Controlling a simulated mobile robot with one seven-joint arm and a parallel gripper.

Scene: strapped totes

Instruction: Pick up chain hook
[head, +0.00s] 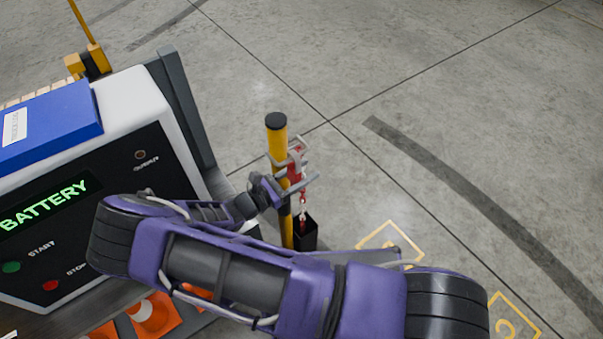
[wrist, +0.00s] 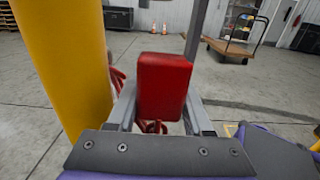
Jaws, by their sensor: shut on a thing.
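The chain hook (wrist: 163,85) shows in the wrist view as a red block between my gripper's fingers, with red links below and behind it. My gripper (wrist: 160,110) is shut on it. In the head view my gripper (head: 297,172) is beside a yellow post (head: 278,145) with a black cap, and the red chain hook (head: 295,165) is partly hidden by the fingers. A red and white chain (head: 303,208) hangs from it down toward a black open-topped holder (head: 305,234). The post also fills the left of the wrist view (wrist: 65,60), close to the fingers.
A machine with a battery panel (head: 90,190) and a blue box (head: 50,122) stands at the left. Orange-and-white cones (head: 152,314) are at the bottom left. Yellow floor markings (head: 390,240) lie at the right. The floor beyond the post is clear. A cart (wrist: 230,48) stands far back.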

